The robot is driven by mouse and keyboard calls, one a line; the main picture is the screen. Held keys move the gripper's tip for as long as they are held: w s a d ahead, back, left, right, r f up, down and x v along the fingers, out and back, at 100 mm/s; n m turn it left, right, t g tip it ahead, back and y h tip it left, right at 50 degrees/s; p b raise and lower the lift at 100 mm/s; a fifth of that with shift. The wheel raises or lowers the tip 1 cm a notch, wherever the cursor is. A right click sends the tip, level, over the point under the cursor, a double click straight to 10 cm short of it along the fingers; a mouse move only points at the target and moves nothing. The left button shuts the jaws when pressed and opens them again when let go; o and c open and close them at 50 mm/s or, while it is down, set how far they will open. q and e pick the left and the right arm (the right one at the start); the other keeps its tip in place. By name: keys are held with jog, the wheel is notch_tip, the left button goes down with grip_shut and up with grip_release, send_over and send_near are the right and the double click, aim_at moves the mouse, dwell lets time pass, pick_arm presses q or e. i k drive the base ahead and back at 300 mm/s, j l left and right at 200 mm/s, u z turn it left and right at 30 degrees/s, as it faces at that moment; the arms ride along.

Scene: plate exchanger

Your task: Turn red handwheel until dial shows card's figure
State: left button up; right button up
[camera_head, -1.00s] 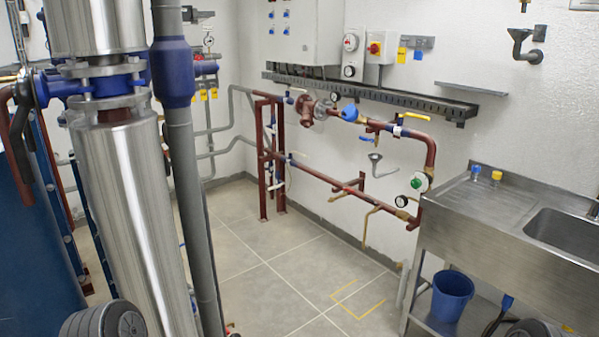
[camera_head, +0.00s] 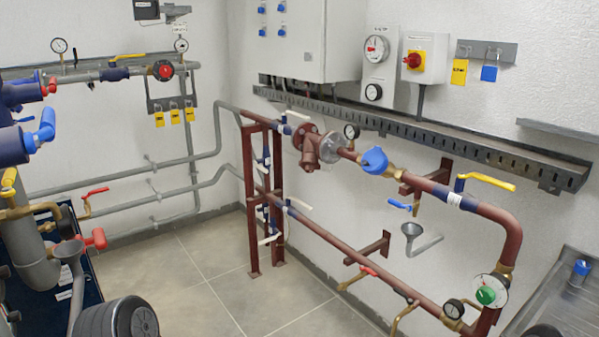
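A small round red handwheel (camera_head: 163,70) sits on the grey pipe on the back wall, in the upper left of the head view. A pressure dial (camera_head: 181,45) stands just above and right of it, and a second dial (camera_head: 60,46) is further left on the same pipe. Their needles and figures are too small to read. A white box on the right wall carries another dial (camera_head: 376,49) with a red pointer. I cannot tell which small label is the card. Neither gripper shows; only dark rounded parts, apparently of my arms, appear at the bottom edge.
A red-brown pipe run (camera_head: 430,187) with a blue cap (camera_head: 374,160) and a green handwheel (camera_head: 486,295) lines the right wall. The floor (camera_head: 215,260) between is clear.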

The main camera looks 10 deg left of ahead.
aim_at(165, 71)
jog(key=i+l+u, duration=0.2)
jog(key=i+u, duration=0.3)
jog(key=i, duration=0.3)
jog(key=i+l+u, duration=0.45)
jog(key=i, duration=0.3)
jog(key=i+l+u, duration=0.5)
jog(key=i+l, duration=0.15)
jog(key=l, duration=0.2)
